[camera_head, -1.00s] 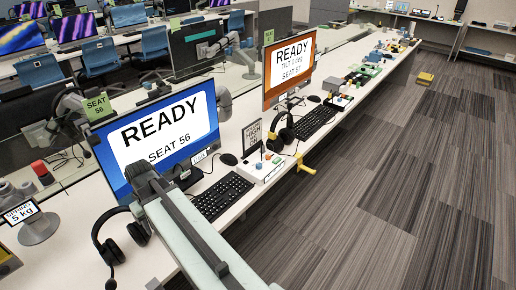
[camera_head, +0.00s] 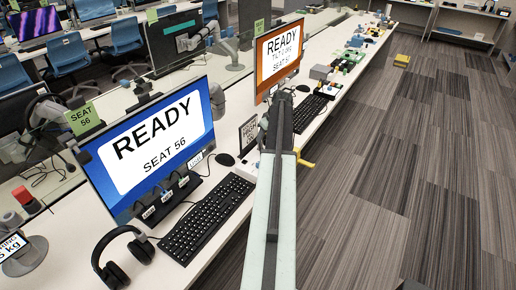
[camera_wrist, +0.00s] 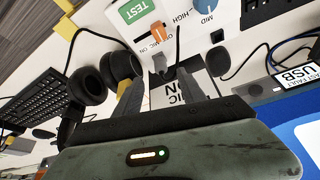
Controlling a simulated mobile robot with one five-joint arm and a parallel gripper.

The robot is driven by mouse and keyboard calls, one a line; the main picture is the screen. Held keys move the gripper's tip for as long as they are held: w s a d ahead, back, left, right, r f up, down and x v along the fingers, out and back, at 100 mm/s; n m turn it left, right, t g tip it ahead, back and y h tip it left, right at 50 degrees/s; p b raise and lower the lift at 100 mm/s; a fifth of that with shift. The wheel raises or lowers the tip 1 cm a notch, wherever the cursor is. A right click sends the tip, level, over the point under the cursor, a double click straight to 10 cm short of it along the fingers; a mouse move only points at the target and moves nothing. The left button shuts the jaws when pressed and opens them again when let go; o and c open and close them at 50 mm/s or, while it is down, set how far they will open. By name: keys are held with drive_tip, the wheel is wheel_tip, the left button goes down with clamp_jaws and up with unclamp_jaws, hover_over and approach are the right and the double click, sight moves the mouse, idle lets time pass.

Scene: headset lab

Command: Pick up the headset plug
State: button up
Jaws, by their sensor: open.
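A small grey piece that looks like the headset plug (camera_wrist: 160,64) shows in the wrist view at the edge of a white control box (camera_wrist: 140,25), below an orange knob. My gripper (camera_wrist: 159,80) is open, with one dark finger on each side of that piece's lower end. I cannot tell whether the fingers touch it. A black headset (camera_wrist: 90,88) lies left of the fingers. In the head view my arm hides most of the box and the plug; my gripper (camera_head: 282,98) is at the far end of the arm.
A keyboard (camera_head: 208,217), a second headset (camera_head: 124,258) and the Seat 56 monitor (camera_head: 150,145) stand on the near desk. The Seat 57 monitor (camera_head: 279,55) is beyond the arm. A mouse (camera_wrist: 218,60) and cables lie right of the fingers.

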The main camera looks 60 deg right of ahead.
sight(260, 146)
drive_tip(key=b+x, duration=0.5)
drive_tip(key=x, duration=0.2)
drive_tip(key=shift+w, duration=0.1)
drive_tip(key=shift+r, duration=0.15)
clamp_jaws()
